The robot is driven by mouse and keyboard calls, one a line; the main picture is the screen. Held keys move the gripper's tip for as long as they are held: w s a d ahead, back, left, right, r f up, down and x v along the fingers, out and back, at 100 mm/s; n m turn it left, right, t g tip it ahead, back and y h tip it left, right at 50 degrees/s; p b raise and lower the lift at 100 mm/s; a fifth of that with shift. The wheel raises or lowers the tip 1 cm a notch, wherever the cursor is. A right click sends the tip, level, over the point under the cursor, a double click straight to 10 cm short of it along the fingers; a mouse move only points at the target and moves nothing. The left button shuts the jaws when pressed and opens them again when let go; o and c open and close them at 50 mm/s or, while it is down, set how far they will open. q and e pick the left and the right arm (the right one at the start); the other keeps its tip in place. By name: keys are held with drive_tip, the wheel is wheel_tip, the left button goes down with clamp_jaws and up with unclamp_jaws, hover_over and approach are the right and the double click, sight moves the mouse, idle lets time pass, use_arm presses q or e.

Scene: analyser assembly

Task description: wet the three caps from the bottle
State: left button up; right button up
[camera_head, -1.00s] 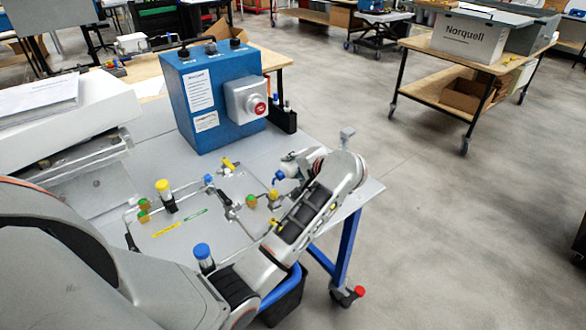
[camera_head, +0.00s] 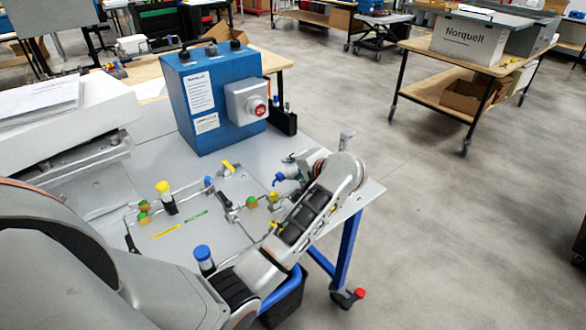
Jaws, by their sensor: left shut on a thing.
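My left gripper (camera_head: 284,171) is at the far end of my left arm, over the right part of the grey table. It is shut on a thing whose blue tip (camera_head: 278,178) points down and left. This looks like the bottle, but its body is mostly hidden by the gripper and wrist. Small brass-coloured fittings with green tops, possibly the caps, show at the left (camera_head: 144,206) and near the gripper (camera_head: 251,202). I cannot tell which pieces are the three caps, or whether they are wet. My right gripper is out of view.
A blue box (camera_head: 180,115) with a red button stands at the back of the table (camera_head: 185,262). Thin tubing crosses the tabletop. A yellow-capped vial (camera_head: 163,188) and a blue-capped vial (camera_head: 203,254) stand upright. The table's right edge is close to my wrist.

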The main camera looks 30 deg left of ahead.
use_arm(q)
drive_tip(key=shift+r, duration=0.1)
idle(0.5)
drive_tip(key=shift+r+p, duration=0.6)
drive_tip(key=shift+r, duration=1.85)
drive_tip(key=shift+d+f, duration=0.1)
